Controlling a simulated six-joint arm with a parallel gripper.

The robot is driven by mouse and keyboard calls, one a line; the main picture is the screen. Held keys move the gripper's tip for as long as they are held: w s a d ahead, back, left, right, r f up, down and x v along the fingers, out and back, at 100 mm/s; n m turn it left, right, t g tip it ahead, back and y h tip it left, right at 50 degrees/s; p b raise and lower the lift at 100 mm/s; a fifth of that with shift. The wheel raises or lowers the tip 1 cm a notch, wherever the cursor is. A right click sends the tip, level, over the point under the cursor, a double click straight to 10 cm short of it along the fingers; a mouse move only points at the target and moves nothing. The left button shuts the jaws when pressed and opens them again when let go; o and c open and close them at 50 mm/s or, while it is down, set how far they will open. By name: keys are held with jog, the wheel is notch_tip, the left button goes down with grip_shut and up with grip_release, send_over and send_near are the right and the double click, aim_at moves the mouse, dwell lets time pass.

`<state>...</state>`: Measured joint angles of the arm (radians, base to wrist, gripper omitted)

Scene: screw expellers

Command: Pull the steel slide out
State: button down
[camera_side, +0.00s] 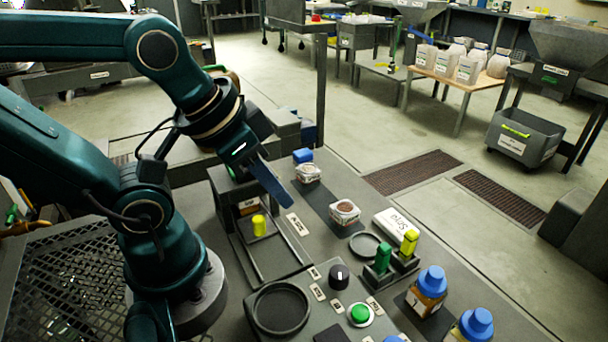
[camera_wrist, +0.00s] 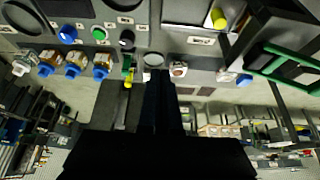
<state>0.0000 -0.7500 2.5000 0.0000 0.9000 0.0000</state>
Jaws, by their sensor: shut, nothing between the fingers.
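A yellow knob (camera_side: 258,226) stands inside a dark metal frame (camera_side: 237,245) on the bench, left of centre in the side view. I take it to belong to the steel slide, whose plate I cannot clearly make out. The knob also shows at the top of the wrist view (camera_wrist: 217,17). My gripper (camera_side: 286,199) is shut and empty, pointing down and right above the bench. It is to the right of the knob and higher, apart from it. In the wrist view the dark fingers (camera_wrist: 160,80) lie together.
To the right are small tubs (camera_side: 344,212), a black round dish (camera_side: 369,245), green and yellow holders (camera_side: 383,258) and blue-capped jars (camera_side: 430,284). A black dial (camera_side: 339,277) and green button (camera_side: 360,314) sit in front. A dark post (camera_side: 321,95) rises behind.

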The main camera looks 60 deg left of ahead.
dwell(0.3)
jog(key=c, duration=0.9)
grip_release()
jog(key=m+g+y, duration=0.3)
jog(key=m+g, duration=0.6)
send_over(259, 218)
jog(key=w+d, duration=0.2)
jog(key=f, duration=0.8)
jog(key=shift+s+a, duration=0.15)
jog(key=shift+s, duration=0.05)
jog(key=shift+x, duration=2.45)
grip_shut()
jog(key=shift+w+r, duration=0.1)
